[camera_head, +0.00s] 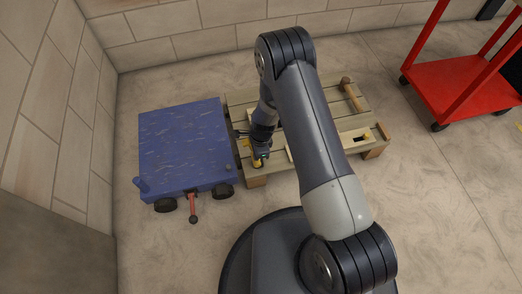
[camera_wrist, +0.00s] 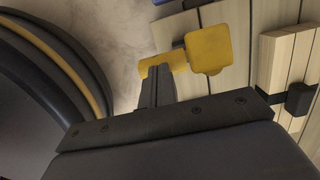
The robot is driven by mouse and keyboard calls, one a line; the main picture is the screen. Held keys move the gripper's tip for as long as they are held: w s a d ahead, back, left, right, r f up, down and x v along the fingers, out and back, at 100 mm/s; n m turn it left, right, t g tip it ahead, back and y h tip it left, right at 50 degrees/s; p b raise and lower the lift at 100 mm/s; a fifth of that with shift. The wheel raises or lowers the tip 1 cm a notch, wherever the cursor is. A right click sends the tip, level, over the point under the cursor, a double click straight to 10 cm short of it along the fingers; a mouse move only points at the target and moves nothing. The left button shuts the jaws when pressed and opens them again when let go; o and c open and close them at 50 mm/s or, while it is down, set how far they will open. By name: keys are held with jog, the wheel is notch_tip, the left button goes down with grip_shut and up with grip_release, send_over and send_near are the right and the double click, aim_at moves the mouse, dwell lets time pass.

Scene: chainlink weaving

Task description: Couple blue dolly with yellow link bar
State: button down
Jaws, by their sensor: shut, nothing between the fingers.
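The blue dolly (camera_head: 180,140) stands on the floor to the left of a wooden pallet. A red lever with a round knob (camera_head: 193,208) sticks out at its front edge. A yellow piece (camera_head: 256,162), which looks like the link bar, is at the left end of the pallet below my gripper (camera_head: 259,148). In the wrist view the yellow piece (camera_wrist: 208,50) shows a square end and a shorter arm crossing behind my fingertips (camera_wrist: 157,75). My gripper is shut and empty; I cannot tell whether it touches the yellow piece. My arm hides part of the pallet.
The wooden pallet (camera_head: 245,100) lies close to the dolly's right side and bears pale wooden strips (camera_head: 350,133) and a small yellow piece (camera_head: 367,137). A red cart (camera_head: 450,85) stands at the upper right. Walls border the left and back.

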jog(key=s+a+f+h+b, duration=0.1)
jog(key=s+a+f, duration=0.1)
jog(key=a+f, duration=0.2)
jog(key=a, duration=0.3)
jog(key=shift+a, duration=0.15)
dwell(0.3)
jog(key=shift+r, duration=0.1)
dwell(1.2)
